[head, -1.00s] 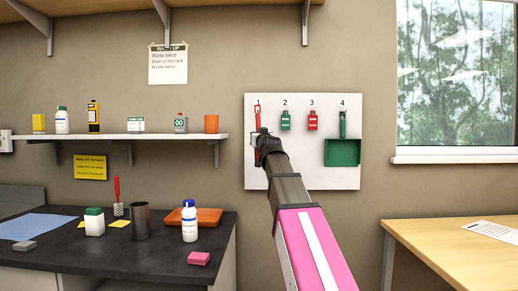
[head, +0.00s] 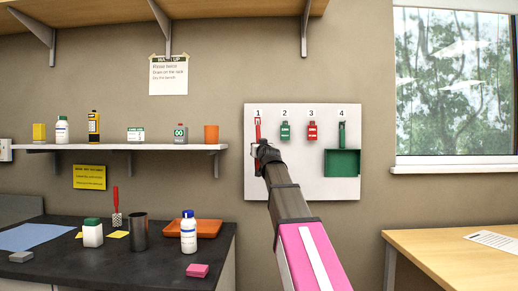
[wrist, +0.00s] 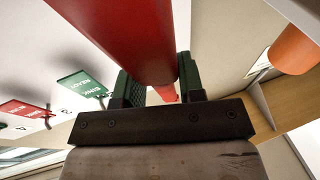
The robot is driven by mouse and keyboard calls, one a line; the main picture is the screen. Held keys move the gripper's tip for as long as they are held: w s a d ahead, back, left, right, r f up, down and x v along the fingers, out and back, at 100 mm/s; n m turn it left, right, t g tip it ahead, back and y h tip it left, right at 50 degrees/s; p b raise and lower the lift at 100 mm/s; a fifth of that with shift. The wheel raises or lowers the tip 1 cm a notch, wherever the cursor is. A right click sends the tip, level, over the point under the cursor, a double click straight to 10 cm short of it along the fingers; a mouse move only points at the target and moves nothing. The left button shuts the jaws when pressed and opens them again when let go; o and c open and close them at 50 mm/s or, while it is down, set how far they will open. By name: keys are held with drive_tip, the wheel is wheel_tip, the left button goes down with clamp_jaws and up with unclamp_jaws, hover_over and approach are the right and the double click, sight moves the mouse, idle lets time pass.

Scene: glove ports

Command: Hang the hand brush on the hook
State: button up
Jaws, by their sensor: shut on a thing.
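The red hand brush (head: 258,130) stands roughly upright in front of the white board (head: 310,190), under the number 1. Its upper end is just below that number. In the wrist view the brush's broad red body (wrist: 125,35) passes between the two green-padded fingers of my gripper (wrist: 160,88). The hook under the number 1 is hidden or too small to make out, so I cannot tell whether the brush touches it.
A green tag (head: 285,131), a red tag (head: 312,131) and a green dustpan (head: 343,163) hang to the right on the board. A shelf (head: 120,146) with bottles and an orange cup (head: 211,135) is on the left. A dark counter (head: 120,262) and a wooden table (head: 460,255) stand below.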

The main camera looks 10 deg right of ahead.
drive_tip(key=shift+w+d+f, duration=0.2)
drive_tip(key=shift+w, duration=0.7)
drive_tip(key=shift+w+d+f, duration=0.15)
drive_tip(key=shift+w+f, duration=0.05)
drive_tip(key=shift+w, duration=0.65)
drive_tip(key=shift+w+d+f, duration=0.2)
drive_tip(key=shift+w, duration=0.7)
drive_tip(key=o, duration=1.1)
drive_tip(key=shift+c, duration=0.2)
drive_tip(key=shift+s+f, duration=0.1)
